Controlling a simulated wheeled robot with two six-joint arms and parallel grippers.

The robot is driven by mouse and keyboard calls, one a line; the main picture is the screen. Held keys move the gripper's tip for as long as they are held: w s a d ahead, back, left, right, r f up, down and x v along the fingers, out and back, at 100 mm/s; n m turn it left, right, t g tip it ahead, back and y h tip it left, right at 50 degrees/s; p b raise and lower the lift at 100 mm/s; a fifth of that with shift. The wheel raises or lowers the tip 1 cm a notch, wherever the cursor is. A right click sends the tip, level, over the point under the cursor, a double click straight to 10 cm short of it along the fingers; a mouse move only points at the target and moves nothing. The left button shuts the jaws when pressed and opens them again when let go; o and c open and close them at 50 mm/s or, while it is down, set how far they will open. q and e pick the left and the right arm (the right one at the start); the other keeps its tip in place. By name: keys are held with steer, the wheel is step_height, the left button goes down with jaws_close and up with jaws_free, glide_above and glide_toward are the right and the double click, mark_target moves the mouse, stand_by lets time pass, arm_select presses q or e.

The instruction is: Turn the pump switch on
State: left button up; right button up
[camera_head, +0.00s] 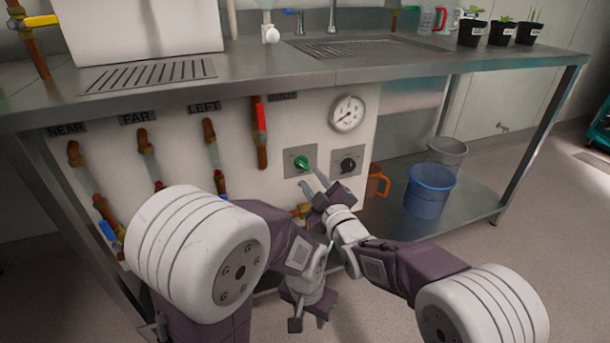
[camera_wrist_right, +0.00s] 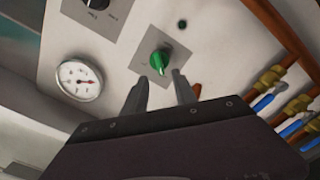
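I cannot read which is the pump switch. My right gripper (camera_head: 314,182) is open just in front of the green knob. In the right wrist view, its fingertips (camera_wrist_right: 159,84) are apart, with the knob just beyond them. My left gripper (camera_head: 308,322) hangs low, open and empty.
A pressure gauge (camera_head: 347,114) is above the black knob. Pipes with a red handle (camera_head: 261,116) and blue handles (camera_head: 107,229) line the panel's left.

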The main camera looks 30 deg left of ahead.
mark_target(303, 167)
steer(key=b+x, duration=0.2)
steer(key=x, duration=0.3)
steer(key=shift+w+a+f, duration=0.15)
steer(key=shift+w+a, duration=0.05)
steer(key=shift+w, duration=0.05)
steer(key=shift+w+a, duration=0.3)
steer(key=shift+a, duration=0.05)
jaws_close()
